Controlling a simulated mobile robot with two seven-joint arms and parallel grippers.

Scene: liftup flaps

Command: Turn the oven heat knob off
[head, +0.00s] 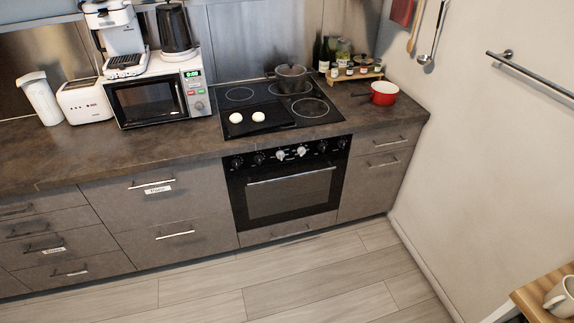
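The black built-in oven (290,187) sits under the counter, with its door shut and a horizontal bar handle. A row of several knobs (290,154) runs along the panel above the door. Two knobs near the middle look light or silver, and the others are dark. The knob markings are too small to read, so I cannot tell which is the heat knob or how it is set. Neither of my grippers is in the head view.
The hob (272,105) above holds a dark pot (291,78) and a black tray with two white round items. A microwave (160,98) stands left, and a red pan (383,93) right. The floor (320,275) before the oven is clear. A wooden table corner (540,295) juts in lower right.

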